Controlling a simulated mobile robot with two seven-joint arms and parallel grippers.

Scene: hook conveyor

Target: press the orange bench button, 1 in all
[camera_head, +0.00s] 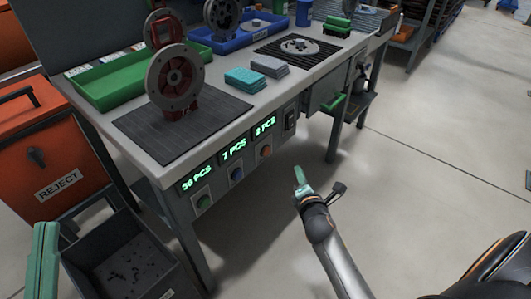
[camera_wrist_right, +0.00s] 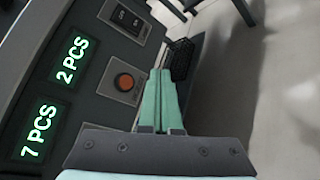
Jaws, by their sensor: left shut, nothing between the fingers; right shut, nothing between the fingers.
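The orange bench button (camera_head: 266,151) sits on the front panel of the workbench, below the green "2 PCS" display. In the right wrist view the orange button (camera_wrist_right: 125,82) is round, in a square plate, just left of my fingertips. My right gripper (camera_head: 299,170) is shut and empty, in front of the panel to the right of the button. Its green fingers (camera_wrist_right: 161,75) lie together in the wrist view, apart from the button as far as I can tell. My left gripper (camera_head: 47,228) is at the lower left edge, shut, partly out of frame.
A blue button (camera_head: 237,174) and a green button (camera_head: 204,202) are in the same row. A black switch (camera_head: 290,121) is to the right. A red REJECT bin (camera_head: 35,150) and a dark crate (camera_head: 132,268) stand left. The floor right of the bench is clear.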

